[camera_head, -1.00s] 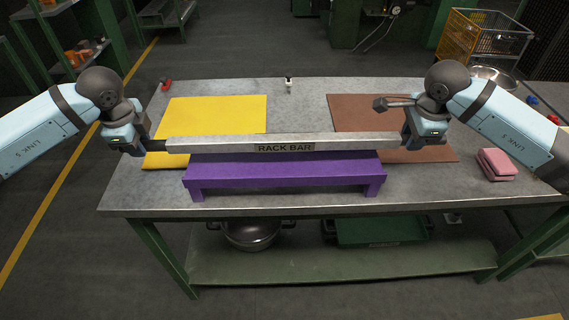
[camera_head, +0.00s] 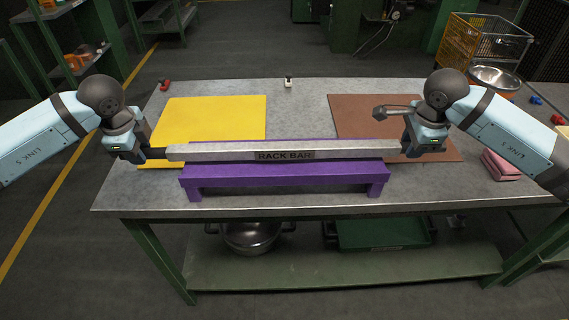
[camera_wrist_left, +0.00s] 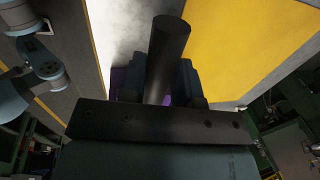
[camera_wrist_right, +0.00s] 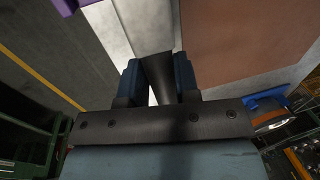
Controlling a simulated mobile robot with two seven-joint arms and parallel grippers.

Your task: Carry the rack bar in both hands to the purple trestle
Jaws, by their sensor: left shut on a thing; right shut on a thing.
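The rack bar (camera_head: 284,155) is a long pale grey beam with a "RACK BAR" label and dark ends. It lies level across the head view, overlapping the top of the purple trestle (camera_head: 285,176); I cannot tell whether they touch. My left gripper (camera_head: 147,154) is shut on the bar's dark left end, which also shows in the left wrist view (camera_wrist_left: 166,60). My right gripper (camera_head: 405,146) is shut on the right end, whose dark grip shows between the fingers in the right wrist view (camera_wrist_right: 159,75). Part of the trestle is hidden behind the bar.
The trestle stands on a grey table (camera_head: 300,115). A yellow mat (camera_head: 215,115) lies at left and a brown mat (camera_head: 370,115) at right. A pink stack (camera_head: 500,166) sits near the right edge. A small red item (camera_head: 164,86) and a small white item (camera_head: 289,82) are at the back.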

